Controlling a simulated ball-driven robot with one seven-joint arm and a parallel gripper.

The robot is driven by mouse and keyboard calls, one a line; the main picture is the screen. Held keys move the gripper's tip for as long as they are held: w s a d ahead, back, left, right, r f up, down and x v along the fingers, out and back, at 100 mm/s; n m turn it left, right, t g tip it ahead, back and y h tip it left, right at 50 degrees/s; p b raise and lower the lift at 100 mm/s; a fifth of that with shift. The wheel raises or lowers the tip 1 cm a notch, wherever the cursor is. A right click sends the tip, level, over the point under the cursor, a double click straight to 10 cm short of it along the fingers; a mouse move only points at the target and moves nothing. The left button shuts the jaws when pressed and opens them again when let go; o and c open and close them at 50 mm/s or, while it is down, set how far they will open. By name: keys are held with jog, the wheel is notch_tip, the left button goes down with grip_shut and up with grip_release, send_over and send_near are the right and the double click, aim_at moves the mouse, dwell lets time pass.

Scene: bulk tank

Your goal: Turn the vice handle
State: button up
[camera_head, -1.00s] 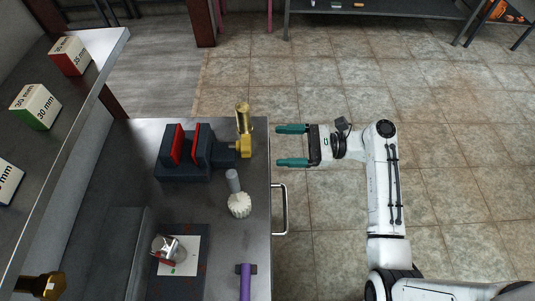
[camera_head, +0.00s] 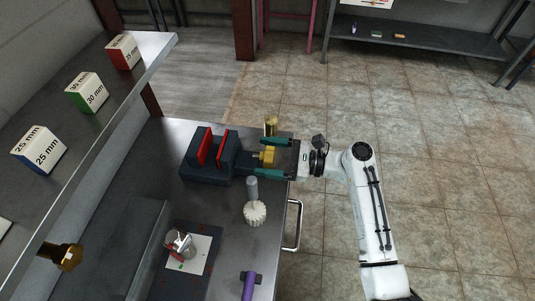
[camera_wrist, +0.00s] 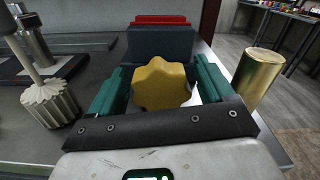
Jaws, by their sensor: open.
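The vice (camera_head: 205,165) is a dark block with red jaw faces on the metal bench. Its yellow star-shaped handle (camera_head: 267,157) is on its right side; in the wrist view the handle (camera_wrist: 160,84) faces me. My gripper (camera_head: 268,158) has green fingers and is open, with one finger on each side of the handle. In the wrist view the gripper (camera_wrist: 160,90) shows a gap between the left finger and the handle; whether the right finger touches cannot be told. A gold cylinder (camera_head: 270,126) stands just behind the far finger, also at right in the wrist view (camera_wrist: 257,76).
A white fluted knob with a grey stem (camera_head: 254,212) stands near the front finger. A small metal clamp (camera_head: 181,246) sits on a white sheet, with a purple-handled tool (camera_head: 248,288) nearby. A shelf (camera_head: 110,110) with several marked blocks overhangs the left.

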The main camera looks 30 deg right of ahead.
jog(key=shift+w+a, duration=0.1)
jog(key=shift+c, duration=0.3)
jog(key=c, duration=0.9)
jog(key=shift+n, duration=0.8)
jog(key=o, duration=1)
jog(key=shift+c, duration=0.2)
jog(key=b+v, duration=0.1)
jog(key=v, duration=1)
jog(key=shift+b, duration=0.35)
jog(key=shift+a, duration=0.15)
